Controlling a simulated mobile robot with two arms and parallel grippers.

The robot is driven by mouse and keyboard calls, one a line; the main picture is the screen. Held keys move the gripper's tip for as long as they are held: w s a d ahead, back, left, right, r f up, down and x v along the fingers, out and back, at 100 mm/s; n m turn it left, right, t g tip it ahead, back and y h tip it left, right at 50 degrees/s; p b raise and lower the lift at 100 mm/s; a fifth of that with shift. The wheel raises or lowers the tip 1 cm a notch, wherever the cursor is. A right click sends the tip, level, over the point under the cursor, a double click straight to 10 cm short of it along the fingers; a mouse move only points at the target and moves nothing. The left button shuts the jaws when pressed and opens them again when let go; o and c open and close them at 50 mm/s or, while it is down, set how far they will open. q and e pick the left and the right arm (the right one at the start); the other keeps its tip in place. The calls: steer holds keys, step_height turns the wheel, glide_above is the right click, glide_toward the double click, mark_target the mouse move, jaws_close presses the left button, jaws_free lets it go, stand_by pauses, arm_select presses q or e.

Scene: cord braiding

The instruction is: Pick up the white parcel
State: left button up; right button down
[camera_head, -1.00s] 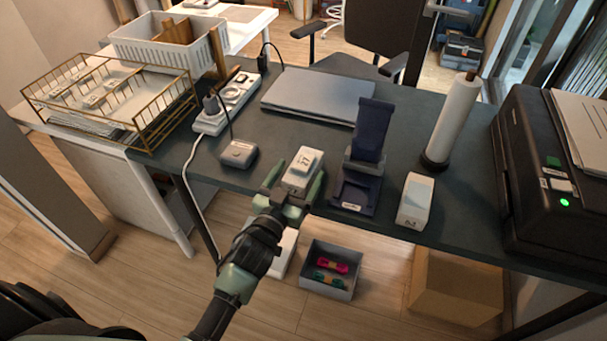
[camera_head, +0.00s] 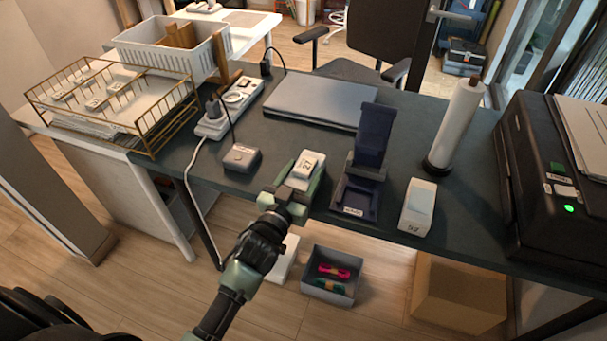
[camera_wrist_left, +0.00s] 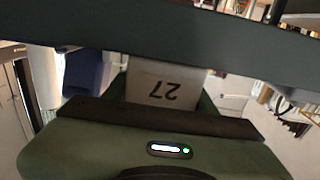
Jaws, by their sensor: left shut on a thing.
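A white box-shaped parcel (camera_head: 309,160) with a dark number on its face is at the front edge of the dark desk, left of the navy stand. My left gripper (camera_head: 301,178) is shut on it, with green fingers on its sides. In the left wrist view the parcel (camera_wrist_left: 166,84) shows between the fingers, its number upside down. I cannot tell whether it still touches the desk. A second white parcel (camera_head: 418,205), also numbered, stands near the desk's front edge to the right. My right gripper is not in view.
The navy stand (camera_head: 366,160) is close on the right. A grey charger case (camera_head: 241,157) and power strip (camera_head: 229,108) lie left, a closed laptop (camera_head: 318,102) behind. A paper roll (camera_head: 455,125) and black printer (camera_head: 535,190) stand right. A grey bin (camera_head: 331,288) is on the floor.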

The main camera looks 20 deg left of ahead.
arm_select(q)
step_height(320, 180, up, 20)
steer(key=f+p, duration=0.1)
steer(key=p, duration=0.2)
steer(key=s+a+f, duration=0.1)
steer(key=s+f, duration=0.3)
steer(key=s, duration=0.6)
steer(key=s+f+n+y, duration=0.1)
steer(key=s+f, duration=0.3)
steer(key=s, duration=0.6)
steer(key=shift+a+f+y, duration=0.3)
steer(key=shift+a, duration=0.05)
